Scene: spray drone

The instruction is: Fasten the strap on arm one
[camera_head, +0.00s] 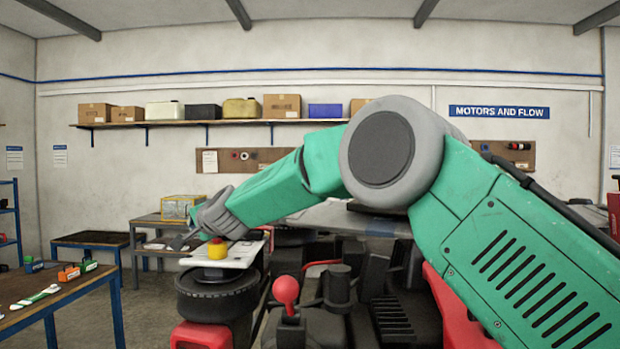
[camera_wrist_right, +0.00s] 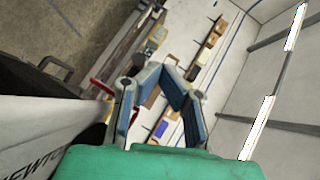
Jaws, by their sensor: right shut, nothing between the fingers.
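My right arm crosses the head view from the right, with green links and a large grey joint. Its gripper (camera_head: 182,240) is at the arm's far left end, small and partly covered by the grey wrist. In the wrist view the two blue-grey fingers of the right gripper (camera_wrist_right: 157,70) reach up from the green wrist housing. They are shut with nothing between them, and point towards the far wall and shelf. My left gripper is in neither view. I cannot make out the strap or arm one; my right arm hides much of the middle and right of the head view.
A wooden table (camera_head: 62,300) at the left bears small orange and green items and a white-and-green strip (camera_head: 36,297). Behind it stand a dark bench (camera_head: 92,238) and a yellow box (camera_head: 180,207). A grey tabletop (camera_head: 345,214) lies behind my arm. A shelf (camera_head: 240,122) holds several boxes.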

